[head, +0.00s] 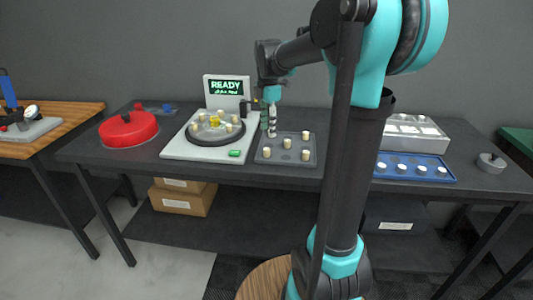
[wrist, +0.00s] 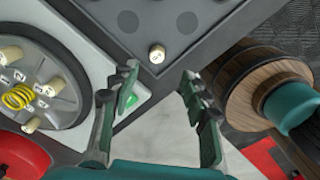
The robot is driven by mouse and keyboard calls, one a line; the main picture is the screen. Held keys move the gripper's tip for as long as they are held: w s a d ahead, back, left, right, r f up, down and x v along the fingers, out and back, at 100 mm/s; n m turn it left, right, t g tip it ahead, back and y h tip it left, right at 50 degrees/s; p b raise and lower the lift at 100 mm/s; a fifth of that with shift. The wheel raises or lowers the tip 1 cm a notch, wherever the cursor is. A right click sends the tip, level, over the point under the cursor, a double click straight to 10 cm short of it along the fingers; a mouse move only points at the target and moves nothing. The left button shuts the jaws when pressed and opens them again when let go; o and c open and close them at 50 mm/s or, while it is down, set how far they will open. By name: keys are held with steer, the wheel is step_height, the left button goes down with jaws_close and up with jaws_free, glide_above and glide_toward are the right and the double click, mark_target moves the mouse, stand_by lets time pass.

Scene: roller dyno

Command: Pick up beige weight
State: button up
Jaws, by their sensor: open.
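Several beige weights, small pale cylinders, stand on a dark grey tray (head: 296,149) in the head view. In the wrist view one beige weight (wrist: 157,54) stands near a corner of that tray (wrist: 157,15), its top face marked with a dark character too small to read. My gripper (head: 271,132) is over the left part of the tray in the head view. In the wrist view my gripper (wrist: 158,82) is open, with nothing between its fingers. The weight shows just beyond the fingertips, roughly centred between them, apart from both.
Left of the tray is a white machine (head: 180,149) with a round plate holding more beige cylinders and a yellow spring (wrist: 18,96). Its screen (head: 227,87) reads READY. A red round object (head: 128,130) stands farther left. A blue tray (head: 413,177) with white-topped pieces lies right.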

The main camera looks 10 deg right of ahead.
mark_target(267, 149)
steer(key=f, duration=0.9)
steer(key=shift+w+a, duration=0.15)
steer(key=shift+w, duration=0.05)
steer(key=shift+c, duration=0.5)
steer(key=c, duration=0.8)
